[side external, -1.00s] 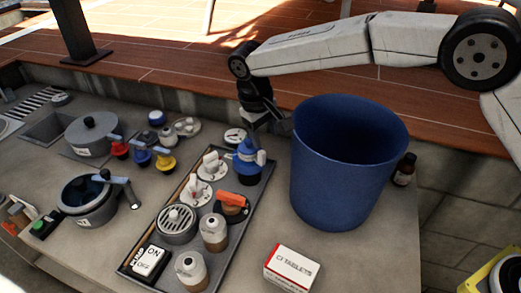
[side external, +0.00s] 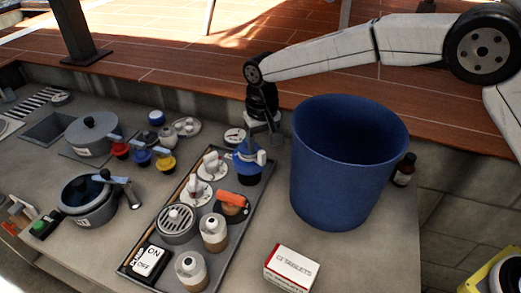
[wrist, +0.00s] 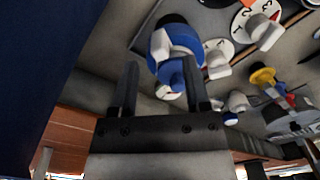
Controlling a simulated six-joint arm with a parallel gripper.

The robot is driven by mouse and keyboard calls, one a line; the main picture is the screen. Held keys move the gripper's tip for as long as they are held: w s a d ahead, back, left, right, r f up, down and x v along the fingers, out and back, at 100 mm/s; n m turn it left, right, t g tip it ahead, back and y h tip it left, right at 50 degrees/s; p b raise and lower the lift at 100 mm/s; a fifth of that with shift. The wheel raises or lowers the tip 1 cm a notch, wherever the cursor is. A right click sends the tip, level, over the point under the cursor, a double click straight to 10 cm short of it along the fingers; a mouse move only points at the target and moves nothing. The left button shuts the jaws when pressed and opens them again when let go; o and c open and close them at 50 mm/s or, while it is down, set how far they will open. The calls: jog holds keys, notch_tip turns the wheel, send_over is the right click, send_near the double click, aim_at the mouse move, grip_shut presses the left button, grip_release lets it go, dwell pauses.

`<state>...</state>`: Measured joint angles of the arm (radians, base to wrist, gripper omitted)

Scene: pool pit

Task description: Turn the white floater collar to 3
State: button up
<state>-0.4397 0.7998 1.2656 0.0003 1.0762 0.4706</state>
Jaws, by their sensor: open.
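Two pale round pieces with white collars, a rear one (side external: 214,228) and a front one (side external: 191,268), stand upright at the tray's right side; they look like floaters, but I cannot read any numbers on them. A blue fitting with a white side part (side external: 247,165) stands at the tray's far end. My gripper (side external: 265,135) hangs just behind the blue fitting. In the wrist view my gripper (wrist: 160,66) is open and empty, its fingers on either side of the blue fitting's near part (wrist: 172,75) in the picture; contact cannot be told.
The grey tray (side external: 132,257) also holds white-handled dials (side external: 196,193), an orange-handled valve (side external: 232,201), a round grille (side external: 178,226) and an ON/OFF switch (side external: 150,261). A tall blue bin (side external: 345,180) stands close right of my gripper. A tablet box (side external: 291,268) lies in front.

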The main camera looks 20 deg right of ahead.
aim_at(262, 152)
jog(key=shift+f, duration=1.85)
grip_shut()
